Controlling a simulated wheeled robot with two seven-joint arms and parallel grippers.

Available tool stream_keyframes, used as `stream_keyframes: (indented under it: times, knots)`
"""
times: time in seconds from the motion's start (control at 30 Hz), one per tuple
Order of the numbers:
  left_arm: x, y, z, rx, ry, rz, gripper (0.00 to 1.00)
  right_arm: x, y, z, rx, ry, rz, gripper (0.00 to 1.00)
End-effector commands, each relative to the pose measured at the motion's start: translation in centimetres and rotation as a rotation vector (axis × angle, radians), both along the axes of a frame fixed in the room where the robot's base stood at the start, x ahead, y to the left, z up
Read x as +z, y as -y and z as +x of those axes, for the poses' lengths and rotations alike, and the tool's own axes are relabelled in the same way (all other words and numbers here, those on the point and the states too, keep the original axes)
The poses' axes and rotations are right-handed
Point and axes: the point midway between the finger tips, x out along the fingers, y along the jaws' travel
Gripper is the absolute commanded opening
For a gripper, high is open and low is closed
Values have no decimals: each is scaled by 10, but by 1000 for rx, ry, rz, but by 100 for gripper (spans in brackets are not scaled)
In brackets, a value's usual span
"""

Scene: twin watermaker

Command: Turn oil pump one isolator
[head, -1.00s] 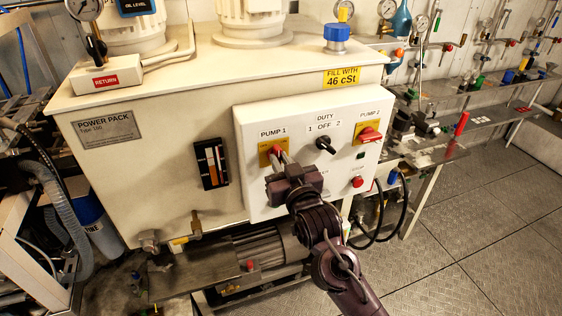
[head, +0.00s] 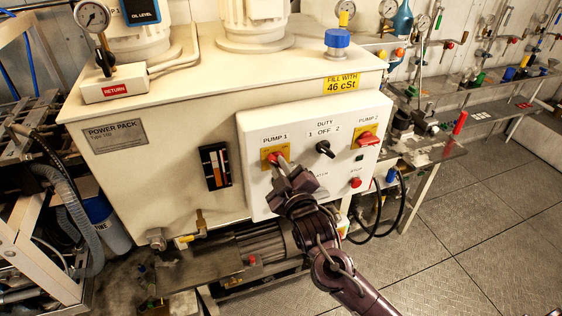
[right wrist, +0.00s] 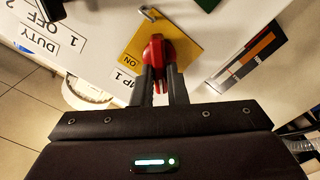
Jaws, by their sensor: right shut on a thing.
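The pump 1 isolator is a red rotary handle (head: 283,160) on a yellow plate (head: 268,152) under the "PUMP 1" label. My right gripper (head: 284,167) is at this handle, its fingers partly covering it in the head view. In the right wrist view, the two dark fingers (right wrist: 160,88) are shut on the lower end of the red handle (right wrist: 158,55). The yellow plate (right wrist: 184,42) behind it shows the word "ON". My left gripper is not in view.
The white control panel (head: 290,128) also carries a black duty switch (head: 325,149), a red pump 2 isolator (head: 367,139) and a red stop button (head: 355,183). A level gauge (head: 215,167) is left of the panel. A motor (head: 265,242) sits below.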

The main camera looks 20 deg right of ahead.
Motion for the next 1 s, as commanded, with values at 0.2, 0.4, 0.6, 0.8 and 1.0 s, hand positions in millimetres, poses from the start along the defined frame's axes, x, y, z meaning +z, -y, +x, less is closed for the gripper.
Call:
stream_keyframes:
  times: [0.2,0.4,0.6,0.8,1.0]
  knots:
    - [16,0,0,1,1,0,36,1,-1,0,1,6,-209,0]
    - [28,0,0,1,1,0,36,0,-2,0,1,12,-398,0]
    - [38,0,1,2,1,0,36,-2,-3,0,1,18,-569,0]
    - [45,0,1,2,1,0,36,-4,-3,0,1,24,-703,0]
    - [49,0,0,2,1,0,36,-5,-3,0,0,27,-789,0]
